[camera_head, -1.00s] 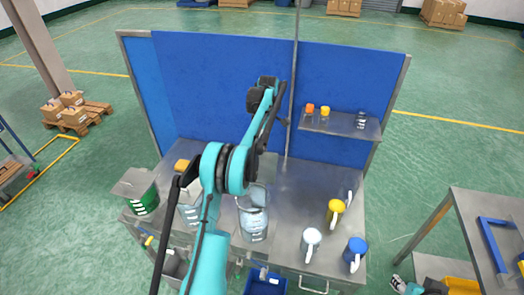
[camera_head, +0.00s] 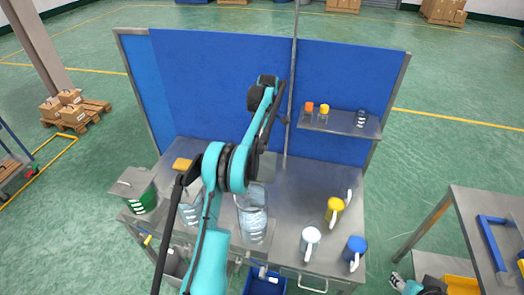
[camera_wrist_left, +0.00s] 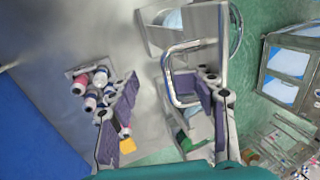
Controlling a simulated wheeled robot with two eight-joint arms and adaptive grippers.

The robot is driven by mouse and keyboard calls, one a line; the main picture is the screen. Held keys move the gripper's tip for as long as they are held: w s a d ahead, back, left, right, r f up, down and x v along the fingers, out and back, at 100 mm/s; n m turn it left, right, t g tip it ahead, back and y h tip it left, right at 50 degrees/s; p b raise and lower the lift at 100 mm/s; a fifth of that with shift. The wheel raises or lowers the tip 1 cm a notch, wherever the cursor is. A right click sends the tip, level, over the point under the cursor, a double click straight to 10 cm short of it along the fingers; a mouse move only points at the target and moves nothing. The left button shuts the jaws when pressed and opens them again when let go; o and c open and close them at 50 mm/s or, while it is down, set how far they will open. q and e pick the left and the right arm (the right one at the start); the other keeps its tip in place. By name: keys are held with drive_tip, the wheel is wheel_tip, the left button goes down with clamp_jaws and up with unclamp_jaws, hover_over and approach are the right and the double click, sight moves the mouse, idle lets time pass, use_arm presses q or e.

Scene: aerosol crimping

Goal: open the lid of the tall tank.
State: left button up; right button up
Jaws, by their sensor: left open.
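In the wrist view my left gripper (camera_wrist_left: 158,88) is open. A bent metal handle loop (camera_wrist_left: 170,78) lies at its right-hand finger, which overlaps the loop; I cannot tell if they touch. My left arm hides this gripper in the head view. Clear vessels (camera_head: 253,215) stand along the front of the bench, one partly behind my arm. A green container with a flat grey lid (camera_head: 132,182) stands at the bench's left end. I cannot tell for sure which vessel is the tall tank. At lower right, a partly cut-off part, possibly my right gripper (camera_head: 398,283), shows unclearly.
A rack of small bottles (camera_wrist_left: 92,82) lies close to the left-hand finger. White, yellow and blue jugs (camera_head: 355,252) stand at the bench's right. A blue panel (camera_head: 215,80) closes the back; a shelf (camera_head: 342,124) holds small items.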

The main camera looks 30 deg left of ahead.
use_arm(q)
drive_tip(key=shift+w+f, duration=0.2)
drive_tip(key=shift+s, duration=0.1)
drive_tip(key=shift+a, duration=0.1)
drive_tip(key=v, duration=0.7)
drive_tip(key=shift+r, duration=0.4)
use_arm(e)
drive_tip(key=shift+w+a, duration=0.1)
drive_tip(key=shift+w, duration=0.2)
use_arm(q)
drive_tip(key=shift+s, duration=0.1)
use_arm(e)
drive_tip(key=shift+f, duration=0.1)
